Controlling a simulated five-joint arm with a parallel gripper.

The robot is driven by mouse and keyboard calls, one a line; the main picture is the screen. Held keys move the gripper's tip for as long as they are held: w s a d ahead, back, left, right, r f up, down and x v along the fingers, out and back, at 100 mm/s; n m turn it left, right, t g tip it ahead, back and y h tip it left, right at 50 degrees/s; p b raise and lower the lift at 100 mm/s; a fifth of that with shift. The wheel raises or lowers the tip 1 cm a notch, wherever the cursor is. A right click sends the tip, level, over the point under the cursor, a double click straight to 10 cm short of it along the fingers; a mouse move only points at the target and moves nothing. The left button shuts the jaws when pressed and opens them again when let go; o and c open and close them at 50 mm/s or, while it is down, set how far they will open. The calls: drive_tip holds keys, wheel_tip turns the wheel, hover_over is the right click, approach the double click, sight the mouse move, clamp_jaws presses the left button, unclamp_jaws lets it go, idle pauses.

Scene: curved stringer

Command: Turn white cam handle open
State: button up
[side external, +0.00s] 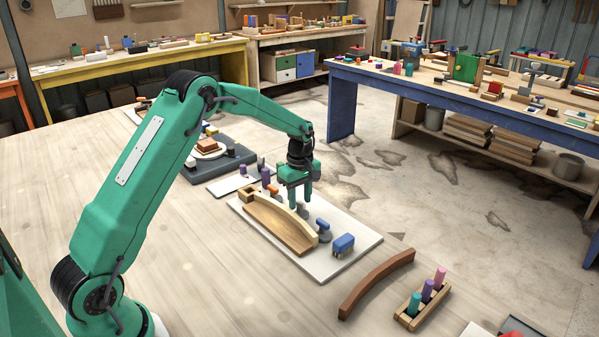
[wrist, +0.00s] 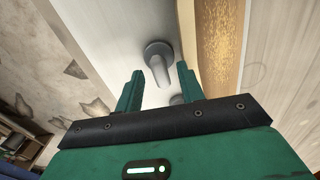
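The white cam handle (wrist: 162,72) shows in the wrist view as a pale grey-white lever on a round dark grey base (wrist: 156,50). It points down the picture, toward the gap between my fingers. In the side external view a pale handle (side external: 302,210) stands beside the curved wooden piece, close under my gripper and partly hidden. My gripper (side external: 301,203) points down over the white board; its two green fingers (wrist: 158,84) are apart with nothing held. I cannot tell how near the fingertips are to the handle's height.
A curved wooden stringer (side external: 280,226) lies on the white board (side external: 350,226), alongside the handles. A brown curved strip (side external: 377,283) lies to the right.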

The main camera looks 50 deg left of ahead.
sight(299, 201)
drive_tip(key=m, duration=0.4)
drive_tip(key=shift+s+a+f+m, duration=0.1)
drive_tip(key=shift+a+f+m, duration=0.1)
drive_tip(key=shift+m, duration=0.2)
drive_tip(key=m, duration=0.4)
drive_tip(key=shift+d+r, duration=0.1)
drive_tip(key=shift+d, duration=0.05)
drive_tip(key=m, duration=0.3)
drive_tip(key=shift+m, duration=0.4)
drive_tip(key=m, duration=0.4)
drive_tip(key=shift+m, duration=0.3)
wheel_tip(299, 201, up, 8)
drive_tip(key=shift+r, duration=0.15)
drive_tip(key=s+d+r+t, duration=0.1)
drive_tip(key=s+d+r, duration=0.3)
drive_tip(key=s+r, duration=0.3)
drive_tip(key=s+d+r+t, duration=0.2)
drive_tip(key=s+d+r, duration=0.3)
drive_tip(key=s, duration=0.7)
drive_tip(key=shift+r+t, duration=0.3)
drive_tip(key=shift+r, duration=0.85)
drive_tip(key=shift+d, duration=0.1)
